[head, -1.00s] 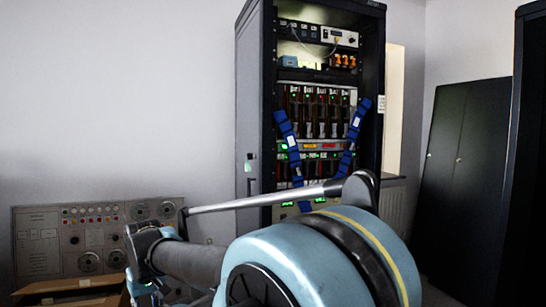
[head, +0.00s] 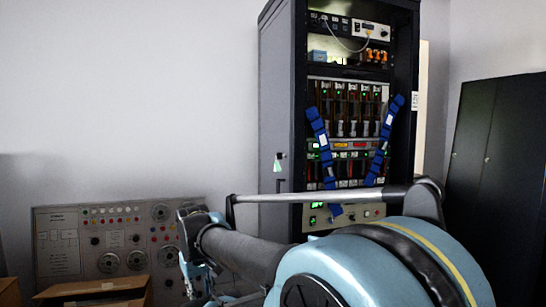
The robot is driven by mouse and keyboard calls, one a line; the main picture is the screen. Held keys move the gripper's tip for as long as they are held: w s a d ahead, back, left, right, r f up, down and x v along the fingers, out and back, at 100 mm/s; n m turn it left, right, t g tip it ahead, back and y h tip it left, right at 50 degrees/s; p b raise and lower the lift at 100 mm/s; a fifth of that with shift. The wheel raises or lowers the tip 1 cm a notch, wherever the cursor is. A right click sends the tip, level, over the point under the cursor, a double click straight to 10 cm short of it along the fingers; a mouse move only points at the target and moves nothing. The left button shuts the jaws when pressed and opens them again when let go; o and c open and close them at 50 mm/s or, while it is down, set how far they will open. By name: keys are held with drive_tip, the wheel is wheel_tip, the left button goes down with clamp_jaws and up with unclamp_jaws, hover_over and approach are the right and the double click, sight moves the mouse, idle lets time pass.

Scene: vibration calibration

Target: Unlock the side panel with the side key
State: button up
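The side panel (head: 278,100) is the dark grey left side of a tall equipment rack. A small pale green tag (head: 278,163) hangs on this panel, just above a slim dark handle (head: 280,185). I cannot tell whether the tag belongs to the side key, and the key itself cannot be made out. The far end of my arm is at the lower left, in front of the rack and well apart from the panel. My gripper's fingers cannot be made out there.
The open rack front holds lit modules (head: 345,105) and two blue straps (head: 320,145). A control panel (head: 90,245) with lamps and dials stands at lower left, behind an open cardboard box (head: 95,288). A dark cabinet (head: 500,150) is at right. My arm hides the rack's base.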

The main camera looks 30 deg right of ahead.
drive_tip(key=w+d+r+n+g+h, duration=0.1)
drive_tip(key=w+d+r+n+h, duration=0.45)
drive_tip(key=d+r, duration=0.4)
drive_tip(key=n+g+h, duration=0.5)
drive_tip(key=n+h, duration=0.4)
drive_tip(key=h, duration=0.2)
approach(279, 156)
drive_tip(key=shift+m, duration=0.25)
drive_tip(key=x, duration=0.5)
drive_tip(key=r+x, duration=0.1)
drive_tip(key=x, duration=0.2)
drive_tip(key=shift+w+d, duration=0.25)
drive_tip(key=shift+d, duration=0.05)
clamp_jaws()
